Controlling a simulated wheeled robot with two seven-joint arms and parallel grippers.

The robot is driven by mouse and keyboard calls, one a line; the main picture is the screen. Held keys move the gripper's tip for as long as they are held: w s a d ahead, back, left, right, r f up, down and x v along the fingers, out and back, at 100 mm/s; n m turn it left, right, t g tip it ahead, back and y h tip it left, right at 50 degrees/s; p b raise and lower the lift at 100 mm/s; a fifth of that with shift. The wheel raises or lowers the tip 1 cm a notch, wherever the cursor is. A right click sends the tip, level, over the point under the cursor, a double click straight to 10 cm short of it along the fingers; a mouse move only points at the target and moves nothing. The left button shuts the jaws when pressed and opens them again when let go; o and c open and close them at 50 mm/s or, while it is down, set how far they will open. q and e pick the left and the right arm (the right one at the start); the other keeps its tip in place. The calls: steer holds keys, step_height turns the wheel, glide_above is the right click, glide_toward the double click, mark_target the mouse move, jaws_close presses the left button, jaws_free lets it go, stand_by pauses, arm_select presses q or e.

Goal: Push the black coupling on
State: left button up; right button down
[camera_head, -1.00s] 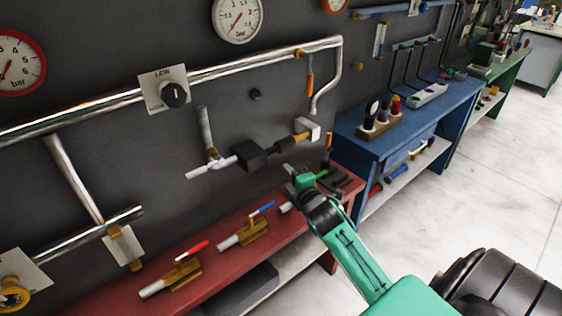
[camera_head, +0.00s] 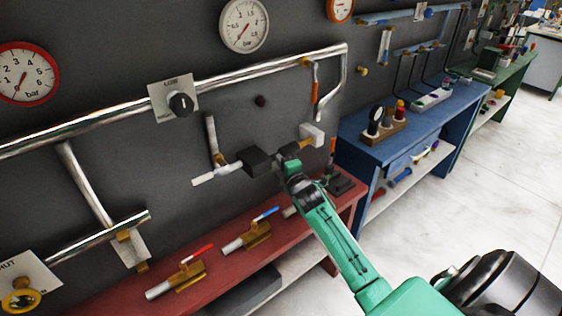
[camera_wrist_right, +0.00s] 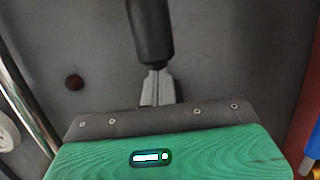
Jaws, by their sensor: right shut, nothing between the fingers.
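The black coupling (camera_head: 286,151) sits on the wall assembly, between a black block (camera_head: 257,161) and a brass stub (camera_head: 305,144) at a white wall mount (camera_head: 313,133). In the right wrist view a dark cylinder, which looks like the coupling (camera_wrist_right: 150,30), stands at top centre. My right gripper (camera_head: 290,166) is shut and empty, just in front of the coupling, and partly hides it. In the right wrist view its closed fingertips (camera_wrist_right: 157,78) are at the cylinder's near end; I cannot tell if they touch. My left gripper is not in view.
A red bench (camera_head: 112,293) below carries valves with red (camera_head: 196,254) and blue (camera_head: 265,213) handles. A long metal pipe (camera_head: 110,113) and gauges run along the wall. A blue bench (camera_head: 360,155) stands to the right. Floor at the right is clear.

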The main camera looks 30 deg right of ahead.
mark_target(290, 150)
steer(key=d, duration=0.4)
steer(key=shift+w+d+r, duration=0.1)
steer(key=shift+w+d, duration=0.05)
steer(key=shift+d, duration=0.15)
